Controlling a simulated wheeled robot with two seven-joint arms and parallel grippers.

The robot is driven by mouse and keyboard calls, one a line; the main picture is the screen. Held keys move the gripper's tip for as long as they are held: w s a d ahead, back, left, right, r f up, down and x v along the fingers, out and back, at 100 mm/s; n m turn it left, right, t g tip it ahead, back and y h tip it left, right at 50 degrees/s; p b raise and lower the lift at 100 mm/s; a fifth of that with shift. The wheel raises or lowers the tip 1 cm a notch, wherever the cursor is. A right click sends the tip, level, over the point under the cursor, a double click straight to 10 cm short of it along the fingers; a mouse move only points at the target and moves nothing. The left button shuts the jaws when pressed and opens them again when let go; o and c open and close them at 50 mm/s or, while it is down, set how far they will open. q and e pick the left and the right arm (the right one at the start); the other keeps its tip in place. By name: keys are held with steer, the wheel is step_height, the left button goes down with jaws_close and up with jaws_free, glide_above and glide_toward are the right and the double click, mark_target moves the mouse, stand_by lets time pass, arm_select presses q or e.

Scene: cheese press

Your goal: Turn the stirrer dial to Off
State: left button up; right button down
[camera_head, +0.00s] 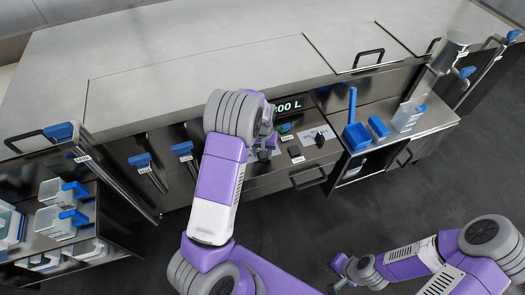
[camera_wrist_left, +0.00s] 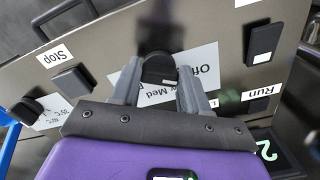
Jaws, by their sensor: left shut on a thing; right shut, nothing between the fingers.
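The stirrer dial (camera_wrist_left: 159,66) is a dark round knob on a metal panel in the left wrist view. My left gripper (camera_wrist_left: 160,88) is shut on it, with one grey finger on each side. A white label (camera_wrist_left: 207,66) behind the dial shows "Off", and "Med" is readable beside the fingers. A small light mark shows on the dial near the fingers, but its exact setting is unclear. In the head view my left gripper (camera_head: 266,147) is at the panel and hides the dial. My right gripper (camera_head: 343,271) is shut and empty, low above the floor.
A volume display (camera_head: 288,105) sits above. Blue tools (camera_head: 356,135) stand on the shelf right of the panel. The floor around my right gripper is clear.

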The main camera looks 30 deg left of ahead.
arm_select(q)
steer(key=o, duration=1.1)
steer(key=shift+c, duration=0.2)
step_height(320, 180, up, 8)
steer(key=shift+f+p, duration=0.2)
steer(key=shift+p, duration=0.6)
steer(key=shift+f, duration=0.1)
